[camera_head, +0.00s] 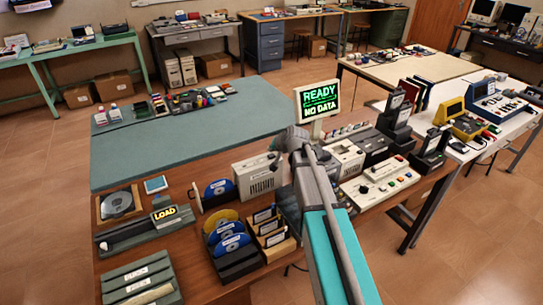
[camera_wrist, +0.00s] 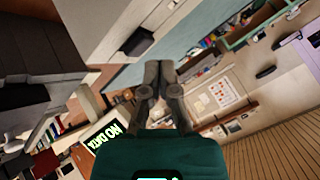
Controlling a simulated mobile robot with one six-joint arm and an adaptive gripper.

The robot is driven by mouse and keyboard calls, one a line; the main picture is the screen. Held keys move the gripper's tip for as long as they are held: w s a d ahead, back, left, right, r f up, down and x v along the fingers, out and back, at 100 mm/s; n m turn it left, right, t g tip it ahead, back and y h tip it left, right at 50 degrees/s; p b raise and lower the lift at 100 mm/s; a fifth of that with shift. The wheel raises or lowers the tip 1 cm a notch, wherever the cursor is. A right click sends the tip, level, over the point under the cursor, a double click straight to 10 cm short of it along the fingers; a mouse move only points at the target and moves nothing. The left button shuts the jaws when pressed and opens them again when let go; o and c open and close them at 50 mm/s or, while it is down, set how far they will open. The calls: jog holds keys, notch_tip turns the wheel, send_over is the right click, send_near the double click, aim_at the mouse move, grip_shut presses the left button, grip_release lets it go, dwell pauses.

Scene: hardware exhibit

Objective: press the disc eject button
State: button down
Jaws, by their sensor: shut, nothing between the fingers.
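A beige drive-like box (camera_head: 258,176) stands on the wooden bench, with a blue disc (camera_head: 218,188) upright in a dark holder at its left. I cannot make out an eject button on it at this size. My gripper (camera_head: 290,140) is just beyond the right end of this box, partly hidden by my own arm; I cannot tell whether it touches anything. In the wrist view my gripper (camera_wrist: 160,66) has its fingers together and empty. A small monitor (camera_head: 318,98) reads READY, NO DATA; it also shows in the wrist view (camera_wrist: 107,137).
A disc rack (camera_head: 231,262) and a wooden card rack (camera_head: 273,243) stand at the front. A LOAD sign (camera_head: 165,214) sits on a grey device at left. A white button panel (camera_head: 378,184) and dark units crowd the right. The blue-green mat (camera_head: 190,135) has free room.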

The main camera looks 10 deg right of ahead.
aim_at(272, 156)
jog(key=shift+f, duration=0.1)
dwell(0.3)
jog(key=shift+f+b, duration=0.35)
jog(key=shift+b, duration=0.1)
jog(key=shift+f+b, duration=0.4)
dwell(0.8)
jog(key=shift+r, duration=0.15)
dwell(0.3)
jog(key=shift+r+p, duration=0.7)
jog(key=shift+p, duration=0.15)
jog(key=shift+r+p, duration=2.5)
jog(key=shift+r, duration=0.05)
jog(key=shift+s+f, duration=0.1)
